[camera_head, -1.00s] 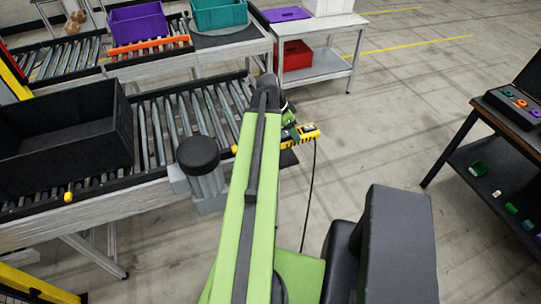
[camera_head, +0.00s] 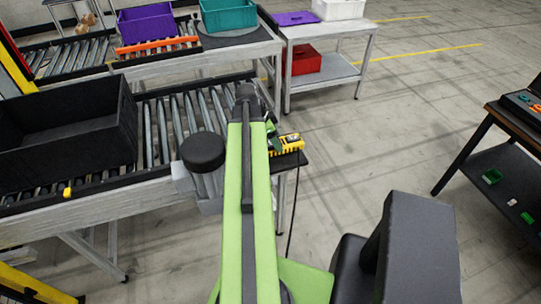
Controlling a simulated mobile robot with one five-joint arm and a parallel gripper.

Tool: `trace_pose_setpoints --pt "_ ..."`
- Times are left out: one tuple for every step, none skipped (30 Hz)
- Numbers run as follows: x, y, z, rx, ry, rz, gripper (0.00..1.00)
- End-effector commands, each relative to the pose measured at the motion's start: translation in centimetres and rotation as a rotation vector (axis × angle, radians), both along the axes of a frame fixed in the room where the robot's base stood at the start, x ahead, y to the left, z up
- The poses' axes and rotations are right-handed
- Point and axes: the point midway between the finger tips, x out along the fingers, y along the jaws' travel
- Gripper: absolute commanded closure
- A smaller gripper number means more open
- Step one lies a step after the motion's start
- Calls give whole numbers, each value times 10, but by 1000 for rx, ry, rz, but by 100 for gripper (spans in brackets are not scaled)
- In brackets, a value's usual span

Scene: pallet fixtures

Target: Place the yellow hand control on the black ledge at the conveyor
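The yellow hand control (camera_head: 289,143) has dark buttons and a black cord hanging down towards the floor. My gripper (camera_head: 273,137), partly hidden behind my green arm, is at the left end of the control and appears shut on it. The fingers are small and hard to make out. The black ledge (camera_head: 293,161) juts from the right end of the near conveyor.
A black crate (camera_head: 66,166) sits on the roller conveyor (camera_head: 160,132) at left. A dark round-topped post (camera_head: 203,152) stands beside my arm. A metal table (camera_head: 325,75) stands behind, and a dark workbench (camera_head: 510,120) at right. Floor between them is open.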

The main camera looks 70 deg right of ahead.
Motion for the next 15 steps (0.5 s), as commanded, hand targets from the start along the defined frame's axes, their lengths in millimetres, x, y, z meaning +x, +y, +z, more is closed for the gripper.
trace_pose_setpoints --pt "8 2 -8 0 1 2 98" --pt "10 3 -9 0 1 2 98" --pt "13 4 -10 0 2 1 98" --pt "14 5 -10 0 2 1 98" --pt "15 5 -9 0 1 0 98" --pt "15 5 -9 1 1 0 98" --pt "15 5 -9 1 1 0 98" --pt "15 5 -10 1 1 0 98" --pt "15 5 -13 1 1 0 98" --pt "15 5 -17 1 1 0 98" --pt "15 5 -22 1 1 0 98" --pt "15 5 -30 0 0 0 98" --pt "15 5 -36 0 0 0 98" --pt "15 5 -42 0 0 0 98" --pt "15 5 -48 0 0 0 98"
